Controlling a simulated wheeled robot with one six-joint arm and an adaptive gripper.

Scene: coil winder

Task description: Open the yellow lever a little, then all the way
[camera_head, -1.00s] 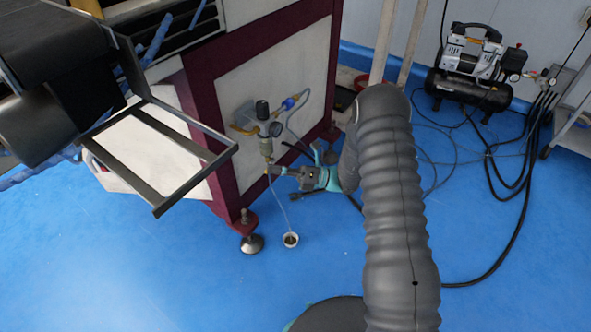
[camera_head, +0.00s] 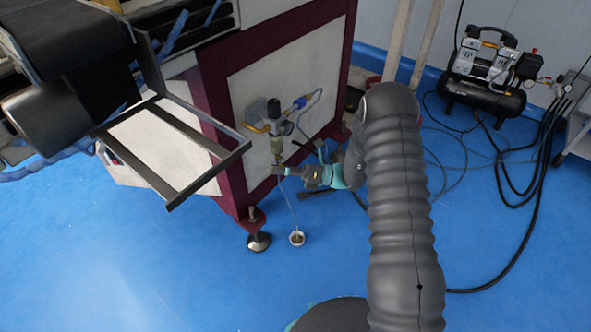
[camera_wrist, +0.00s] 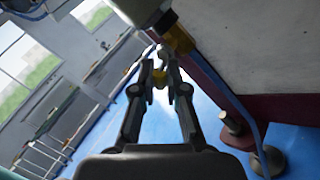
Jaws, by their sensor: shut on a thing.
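In the head view, my gripper (camera_head: 279,171) is just below the filter-regulator (camera_head: 276,145) on the machine's side panel, and the lever there is hidden by the jaws. The regulator's underside and a yellow-brass part (camera_wrist: 179,39) show above the fingertips in the wrist view. How far the lever is turned I cannot tell.
A metal bracket (camera_head: 175,150) juts out higher up. A compressor (camera_head: 487,75) stands at the back right.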

